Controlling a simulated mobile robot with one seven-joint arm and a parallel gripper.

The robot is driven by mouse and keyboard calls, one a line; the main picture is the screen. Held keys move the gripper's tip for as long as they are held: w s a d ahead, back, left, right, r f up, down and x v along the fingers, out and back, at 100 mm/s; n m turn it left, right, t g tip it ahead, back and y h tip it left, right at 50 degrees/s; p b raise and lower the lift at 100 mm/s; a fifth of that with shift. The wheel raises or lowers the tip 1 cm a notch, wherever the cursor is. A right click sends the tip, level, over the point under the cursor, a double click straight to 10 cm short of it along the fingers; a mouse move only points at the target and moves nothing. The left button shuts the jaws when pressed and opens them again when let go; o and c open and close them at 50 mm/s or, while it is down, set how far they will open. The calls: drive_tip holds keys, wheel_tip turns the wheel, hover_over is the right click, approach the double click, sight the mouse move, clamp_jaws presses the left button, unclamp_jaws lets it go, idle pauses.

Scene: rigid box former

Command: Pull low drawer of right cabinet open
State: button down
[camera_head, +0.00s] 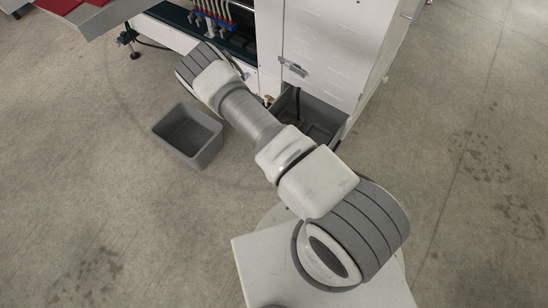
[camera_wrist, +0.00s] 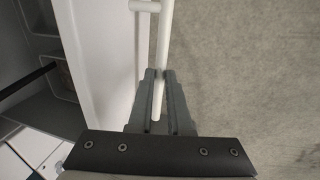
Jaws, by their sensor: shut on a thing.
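The right cabinet (camera_head: 330,45) is white and stands at the top of the head view. Its low drawer (camera_head: 322,112) is pulled partly out, and its grey inside shows below the cabinet body. In the wrist view the white drawer front (camera_wrist: 100,50) runs along the left side, with the grey inside beyond it. A white bar handle (camera_wrist: 164,35) stands off the front on a short post. My gripper (camera_wrist: 159,75) is shut on this bar, with one dark finger on each side. In the head view my arm hides the gripper and the handle.
A grey open bin (camera_head: 188,135) stands on the floor left of my arm. A red-topped grey table edge (camera_head: 95,20) is at upper left. A machine with several pale hoses (camera_head: 215,12) adjoins the cabinet. The concrete floor at right is clear.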

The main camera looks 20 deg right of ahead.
drive_tip(key=c, duration=0.8)
unclamp_jaws()
drive_tip(key=shift+c, duration=0.2)
drive_tip(key=p+v, duration=0.5)
drive_tip(key=v, duration=1.2)
drive_tip(key=shift+r+p, duration=0.15)
drive_tip(key=shift+p, duration=0.2)
drive_tip(key=shift+w+a+r, duration=0.1)
drive_tip(key=shift+a, duration=0.05)
drive_tip(key=w+r+m+t+y, duration=0.1)
drive_tip(key=w+r+m, duration=0.1)
drive_tip(key=r, duration=1.2)
drive_tip(key=w+r+m+t, duration=0.1)
drive_tip(key=w+r+m, duration=0.15)
drive_tip(key=r, duration=1.25)
drive_tip(key=s+d+r+m+t+y, duration=0.1)
drive_tip(key=s+d+r+m+t, duration=0.15)
drive_tip(key=s+r, duration=1.75)
wheel_tip(320, 180, up, 18)
drive_tip(key=p, duration=1.7)
drive_tip(key=shift+w+a+m, duration=0.3)
drive_tip(key=shift+w, duration=0.05)
